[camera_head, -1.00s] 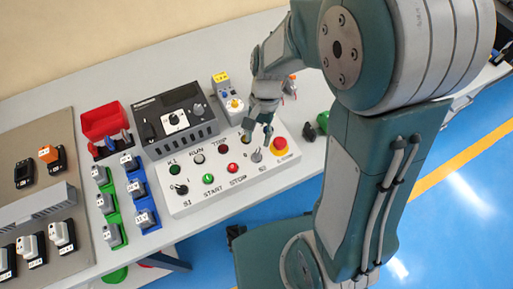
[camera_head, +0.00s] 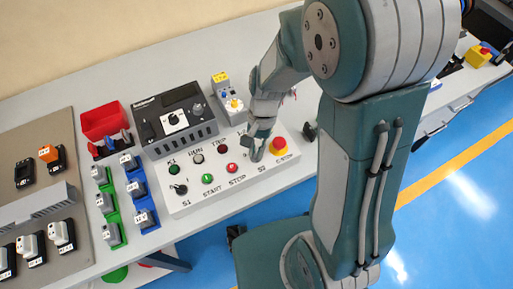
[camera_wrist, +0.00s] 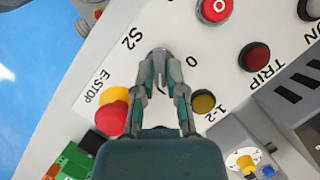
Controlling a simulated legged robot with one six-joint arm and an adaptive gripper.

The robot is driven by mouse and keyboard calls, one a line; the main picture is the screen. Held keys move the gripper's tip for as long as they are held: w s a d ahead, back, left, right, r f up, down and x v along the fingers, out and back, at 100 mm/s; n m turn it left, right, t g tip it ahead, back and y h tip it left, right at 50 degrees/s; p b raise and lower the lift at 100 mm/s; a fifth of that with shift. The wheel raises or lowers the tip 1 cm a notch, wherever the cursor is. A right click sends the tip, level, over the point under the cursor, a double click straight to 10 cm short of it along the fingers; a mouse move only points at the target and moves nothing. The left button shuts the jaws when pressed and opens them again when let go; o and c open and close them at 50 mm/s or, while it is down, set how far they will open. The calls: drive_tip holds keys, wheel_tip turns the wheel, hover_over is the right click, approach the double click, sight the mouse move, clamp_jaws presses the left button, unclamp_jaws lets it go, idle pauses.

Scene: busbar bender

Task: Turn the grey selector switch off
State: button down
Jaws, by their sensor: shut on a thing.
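The grey selector switch S2 (camera_wrist: 160,56) is on the white control panel (camera_head: 190,206). In the wrist view its light grey top shows between the fingertips, and the rest is hidden. The labels "S2" and "0" are printed beside it. My gripper (camera_wrist: 162,68) is shut on the switch, with one finger on each side. In the head view my gripper (camera_head: 257,153) reaches down onto the panel's right part and covers most of the switch.
A red emergency stop button (camera_wrist: 112,115) on a yellow base stands close beside my gripper. A yellow lamp (camera_wrist: 203,102) is on the other side. Red STOP (camera_head: 232,168) and green START (camera_head: 208,178) buttons and a black switch S1 (camera_head: 181,189) lie to the left.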

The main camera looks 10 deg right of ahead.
drive_tip(key=shift+n, duration=0.3)
drive_tip(key=n+h, duration=0.1)
drive_tip(key=n, duration=0.3)
drive_tip(key=shift+w+a+h, duration=0.15)
drive_tip(key=shift+a+h, duration=0.05)
drive_tip(key=shift+h, duration=0.2)
drive_tip(key=n+h, duration=0.1)
drive_tip(key=n, duration=0.4)
drive_tip(key=shift+a+h, duration=0.15)
drive_tip(key=shift+h, duration=0.25)
drive_tip(key=n+h, duration=0.1)
drive_tip(key=n, duration=0.3)
drive_tip(key=shift+a+t, duration=0.1)
drive_tip(key=shift+t, duration=0.2)
drive_tip(key=shift+n+t+h, duration=0.6)
drive_tip(key=shift+n+h, duration=0.1)
drive_tip(key=shift+n, duration=1.4)
drive_tip(key=shift+a, duration=0.1)
drive_tip(key=c, duration=0.7)
unclamp_jaws()
drive_tip(key=shift+s, duration=0.2)
